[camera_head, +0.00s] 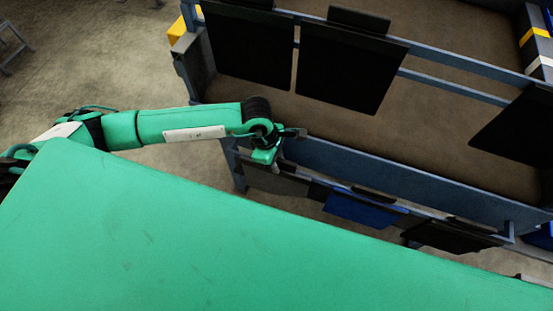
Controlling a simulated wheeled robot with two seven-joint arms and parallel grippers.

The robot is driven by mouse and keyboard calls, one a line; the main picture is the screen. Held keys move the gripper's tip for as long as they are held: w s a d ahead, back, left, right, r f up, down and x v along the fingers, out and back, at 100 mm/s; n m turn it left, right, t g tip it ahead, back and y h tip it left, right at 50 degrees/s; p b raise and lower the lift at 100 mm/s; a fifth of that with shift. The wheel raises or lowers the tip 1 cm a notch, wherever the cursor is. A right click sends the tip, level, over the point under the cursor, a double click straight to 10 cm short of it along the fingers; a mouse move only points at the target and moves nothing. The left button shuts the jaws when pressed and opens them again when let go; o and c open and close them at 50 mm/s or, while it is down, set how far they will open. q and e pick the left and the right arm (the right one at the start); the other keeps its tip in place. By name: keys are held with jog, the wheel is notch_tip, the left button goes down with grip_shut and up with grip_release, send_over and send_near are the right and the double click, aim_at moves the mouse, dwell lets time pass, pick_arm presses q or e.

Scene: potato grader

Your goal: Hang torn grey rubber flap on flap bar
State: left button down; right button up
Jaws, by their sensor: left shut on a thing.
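My left gripper (277,157) is at the near left end of the blue-grey frame, shut and pointing down. A grey flap (275,181) shows just below its fingers, at the left part of the low near bar (405,207). The gripper seems to hold its top edge; my wrist hides the contact, and I cannot tell whether the flap rests on the bar. No tear can be made out. My right gripper is not in view.
A blue flap (357,210) and a black flap (445,237) hang further right on the near bar. Large black flaps (348,66) hang from the far bar (455,87). A blue-grey side beam (400,178) runs just behind the near bar. Bare floor (90,50) lies at left.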

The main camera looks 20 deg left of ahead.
pick_arm(q)
jog(key=c, duration=1.1)
grip_release()
jog(key=shift+o, duration=0.2)
